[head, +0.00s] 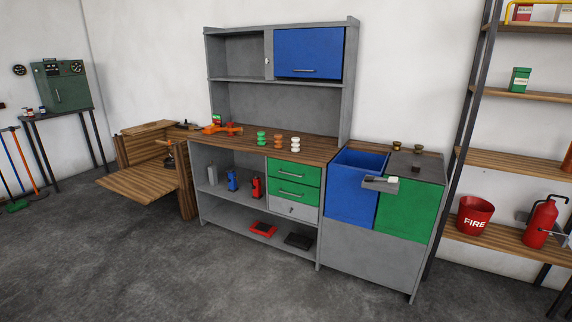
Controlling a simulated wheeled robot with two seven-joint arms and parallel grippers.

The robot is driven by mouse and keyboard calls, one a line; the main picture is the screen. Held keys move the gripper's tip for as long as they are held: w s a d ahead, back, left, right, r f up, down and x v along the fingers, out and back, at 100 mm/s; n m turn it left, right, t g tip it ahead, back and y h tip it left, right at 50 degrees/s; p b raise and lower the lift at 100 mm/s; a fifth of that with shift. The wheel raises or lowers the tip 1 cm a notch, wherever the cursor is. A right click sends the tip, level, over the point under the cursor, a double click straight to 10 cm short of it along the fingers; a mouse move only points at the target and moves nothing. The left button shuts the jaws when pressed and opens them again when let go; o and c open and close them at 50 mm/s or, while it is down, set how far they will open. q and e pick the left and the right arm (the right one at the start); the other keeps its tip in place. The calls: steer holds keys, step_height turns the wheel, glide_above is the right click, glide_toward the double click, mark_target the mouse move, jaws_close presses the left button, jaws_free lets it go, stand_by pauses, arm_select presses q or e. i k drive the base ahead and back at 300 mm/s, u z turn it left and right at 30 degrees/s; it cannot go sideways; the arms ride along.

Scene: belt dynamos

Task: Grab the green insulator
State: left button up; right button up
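The green insulator (262,139) stands upright on the wooden worktop of the grey workbench (313,148), left of an orange insulator (278,142) and a white insulator (295,145). Nothing touches it, and its front is in plain view.
An orange tool-like object (222,128) lies left of the insulators. Below are green drawers (292,182) and open shelves with bottles. A blue open bin (352,190) adjoins on the right. A wooden crate with a lowered flap (140,183) stands left. The grey floor in front (190,275) is clear.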

mark_target(261, 134)
steer(key=u, duration=0.05)
steer(key=i, duration=1.55)
steer(key=u, duration=0.05)
